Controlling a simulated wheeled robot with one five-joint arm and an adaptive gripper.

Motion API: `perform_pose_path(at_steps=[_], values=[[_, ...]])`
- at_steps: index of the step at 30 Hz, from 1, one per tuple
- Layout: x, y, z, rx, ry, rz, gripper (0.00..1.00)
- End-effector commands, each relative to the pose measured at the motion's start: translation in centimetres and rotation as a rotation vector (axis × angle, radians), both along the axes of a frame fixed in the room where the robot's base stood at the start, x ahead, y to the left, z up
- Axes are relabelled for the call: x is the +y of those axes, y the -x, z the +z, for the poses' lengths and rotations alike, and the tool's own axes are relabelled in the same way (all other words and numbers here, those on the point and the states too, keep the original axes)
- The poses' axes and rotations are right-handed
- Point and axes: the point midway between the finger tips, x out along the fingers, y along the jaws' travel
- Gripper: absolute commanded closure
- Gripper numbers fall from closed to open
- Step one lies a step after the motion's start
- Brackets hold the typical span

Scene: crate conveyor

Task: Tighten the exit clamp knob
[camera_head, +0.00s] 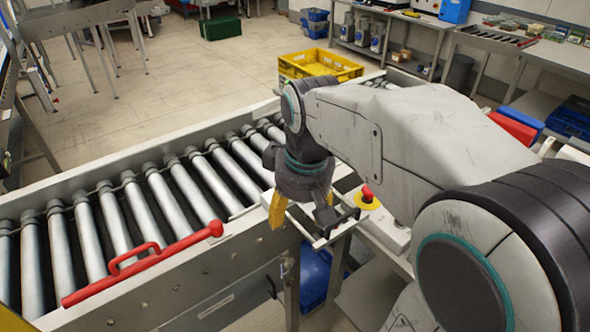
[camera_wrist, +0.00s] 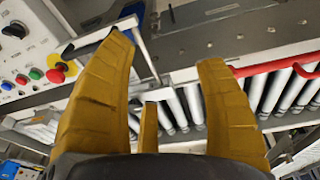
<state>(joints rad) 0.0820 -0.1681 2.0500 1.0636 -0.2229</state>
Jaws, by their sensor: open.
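I cannot pick out the exit clamp knob with certainty. A small dark fitting (camera_head: 286,266) sits on the outer side of the roller conveyor (camera_head: 205,262), below my gripper, and is too small to identify. My gripper (camera_head: 302,208) hangs beside the conveyor's near rail, left of the red stop button.
A red stop button (camera_head: 367,195) on a yellow base stands close right of my gripper; it also shows in the wrist view (camera_wrist: 57,74) beside coloured buttons. A yellow crate (camera_head: 320,66) is behind the conveyor. A blue bin (camera_head: 315,278) is below. Open floor lies beyond.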

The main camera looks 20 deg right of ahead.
Motion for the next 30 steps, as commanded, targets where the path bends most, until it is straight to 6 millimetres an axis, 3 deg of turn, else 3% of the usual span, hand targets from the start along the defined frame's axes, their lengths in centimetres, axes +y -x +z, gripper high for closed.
perform_pose_path(at_steps=[6, 15, 21, 30], values=[[-1.8, -5.5, 1.4, 0.057, 0.011, 0.061, 0.35], [-5.0, -12.5, 1.0, 0.135, 0.016, 0.159, 0.35], [-6.8, -15.5, 0.0, 0.171, 0.012, 0.209, 0.35], [-8.1, -17.3, -1.2, 0.197, 0.008, 0.245, 0.35]])
